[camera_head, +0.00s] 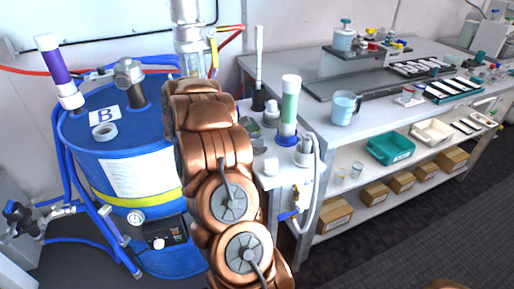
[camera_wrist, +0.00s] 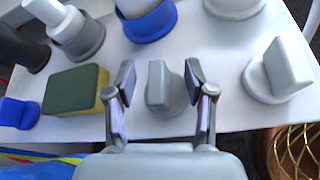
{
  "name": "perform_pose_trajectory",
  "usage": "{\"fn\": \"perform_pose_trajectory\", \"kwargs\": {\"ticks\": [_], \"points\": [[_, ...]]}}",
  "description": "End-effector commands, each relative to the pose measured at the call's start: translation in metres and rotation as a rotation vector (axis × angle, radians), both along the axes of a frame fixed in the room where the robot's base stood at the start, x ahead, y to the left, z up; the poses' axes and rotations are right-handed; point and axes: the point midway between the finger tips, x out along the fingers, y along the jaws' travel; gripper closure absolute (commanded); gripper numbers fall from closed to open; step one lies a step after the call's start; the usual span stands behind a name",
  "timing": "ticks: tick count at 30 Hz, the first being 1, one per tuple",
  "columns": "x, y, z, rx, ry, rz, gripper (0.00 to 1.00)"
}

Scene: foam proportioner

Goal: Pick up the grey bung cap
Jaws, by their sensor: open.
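A grey cap (camera_wrist: 158,92) with a raised upright grip rib stands on the white cart top in the wrist view. My gripper (camera_wrist: 160,84) is open, with one finger on each side of this cap. Small gaps show between the fingers and the rib, and nothing is held. A similar, paler cap (camera_wrist: 277,72) stands apart at the right. In the head view my arm covers the gripper, and I cannot make out the grey cap there.
A green and yellow sponge (camera_wrist: 75,90) lies close to the left finger. A blue-based holder (camera_wrist: 150,22) stands behind the cap. The cart top (camera_wrist: 222,112) ends just in front. A blue drum (camera_head: 85,170) stands left, a long workbench (camera_head: 340,135) right.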

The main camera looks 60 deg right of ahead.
Motion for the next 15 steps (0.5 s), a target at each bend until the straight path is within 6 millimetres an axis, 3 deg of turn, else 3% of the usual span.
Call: {"fn": "perform_pose_trajectory", "kwargs": {"ticks": [2,15], "points": [[0.0001,0.0000,0.0001,0.000,0.000,0.000,0.52],[0.0002,0.0002,0.0003,0.000,0.000,0.000,0.98]]}}
